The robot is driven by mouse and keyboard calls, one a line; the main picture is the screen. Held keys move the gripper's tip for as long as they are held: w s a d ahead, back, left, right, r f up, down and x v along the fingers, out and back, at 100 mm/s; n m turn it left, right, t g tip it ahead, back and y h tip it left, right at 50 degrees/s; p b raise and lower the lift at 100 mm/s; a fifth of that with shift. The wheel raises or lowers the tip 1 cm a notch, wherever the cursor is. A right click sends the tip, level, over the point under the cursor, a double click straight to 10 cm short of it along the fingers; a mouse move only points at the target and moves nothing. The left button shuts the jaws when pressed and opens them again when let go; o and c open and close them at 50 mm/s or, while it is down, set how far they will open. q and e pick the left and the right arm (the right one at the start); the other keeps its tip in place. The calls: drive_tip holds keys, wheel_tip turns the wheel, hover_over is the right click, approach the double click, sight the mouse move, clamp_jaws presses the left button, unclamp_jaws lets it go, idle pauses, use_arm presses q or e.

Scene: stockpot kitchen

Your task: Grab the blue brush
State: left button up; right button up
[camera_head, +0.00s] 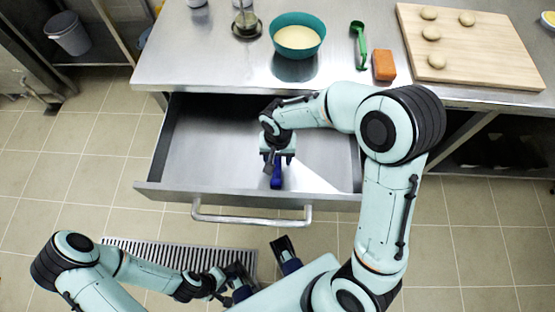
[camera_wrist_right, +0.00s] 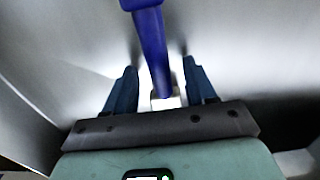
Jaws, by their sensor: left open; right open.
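The blue brush (camera_head: 276,180) is in the open drawer (camera_head: 210,150), near its front wall. In the right wrist view the blue brush (camera_wrist_right: 151,45) runs from the top edge down between my two fingers, with a gap on each side. My right gripper (camera_head: 277,161) is open around the brush's near end and does not grip it; it also shows in the right wrist view (camera_wrist_right: 168,85). Part of the brush is hidden or cut off by the frame. My left gripper (camera_head: 238,280) is open and empty outside the drawer, low in the head view.
The drawer's front wall and handle (camera_head: 250,218) stand close to my right gripper. The counter above holds a teal bowl (camera_head: 298,42), a green peeler-like tool (camera_head: 359,45), an orange block (camera_head: 384,65) and a wooden board (camera_head: 480,60) with dough balls. The drawer's left side is clear.

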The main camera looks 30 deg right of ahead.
clamp_jaws()
